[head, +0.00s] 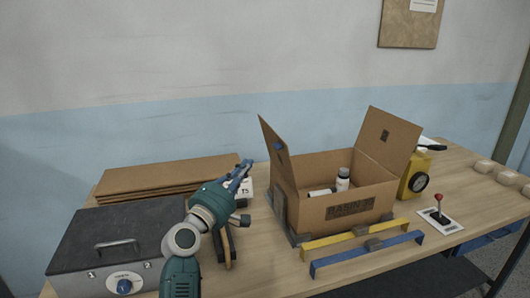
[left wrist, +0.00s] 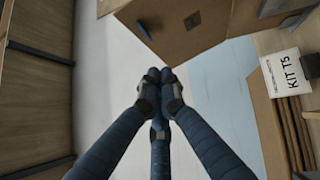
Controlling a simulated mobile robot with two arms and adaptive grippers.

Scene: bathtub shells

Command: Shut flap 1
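An open cardboard box (head: 318,218) stands on the table with two flaps raised. Its left flap (head: 279,163) tilts up and outward and bears a small blue mark. Its right flap (head: 391,137) leans outward to the right and bears a dark mark. I cannot read which one is numbered 1. My left gripper (head: 244,167) is just left of the left flap, apart from it. In the left wrist view, its blue fingers (left wrist: 156,78) meet at the tips with nothing between them, and cardboard (left wrist: 205,28) shows beyond them. My right gripper is out of view.
White bottles (head: 343,180) lie and stand inside the box. A white KIT T5 carton (left wrist: 288,72) and flat cardboard sheets (head: 160,178) are left of it. A yellow bar (head: 325,242) and a blue bar (head: 350,257) lie in front. A grey case (head: 90,230) stands front left.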

